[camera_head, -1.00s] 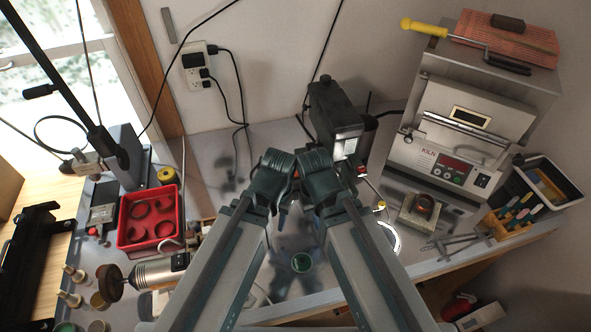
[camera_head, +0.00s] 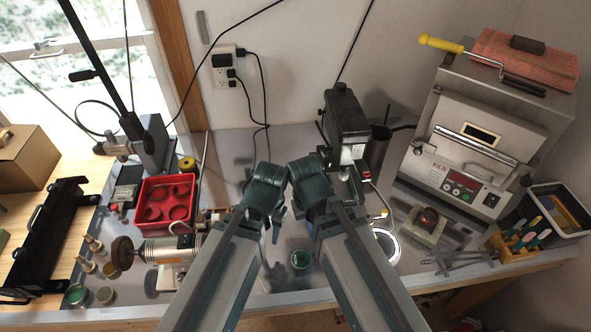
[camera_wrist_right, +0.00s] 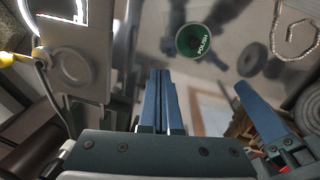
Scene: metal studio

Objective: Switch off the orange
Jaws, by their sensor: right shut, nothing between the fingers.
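I cannot tell which thing the task calls the orange. The kiln (camera_head: 462,160) at the right has a front panel with a red display, round buttons and a dark rocker switch (camera_head: 491,200). A small block with a brownish-orange round top (camera_head: 428,218) sits before it. Both my arms reach over the bench middle, apart from the kiln. My left gripper (camera_head: 276,236) points down, mostly hidden by its wrist; its jaws are unclear. My right gripper (camera_wrist_right: 161,72) is shut and empty in the right wrist view, near a green polish tin (camera_wrist_right: 194,41).
A red tray (camera_head: 166,203), a polishing motor (camera_head: 165,249) and small pots stand at the left. A black-bodied machine (camera_head: 347,125) stands behind my wrists. An orange-red slab (camera_head: 525,60) lies on the kiln.

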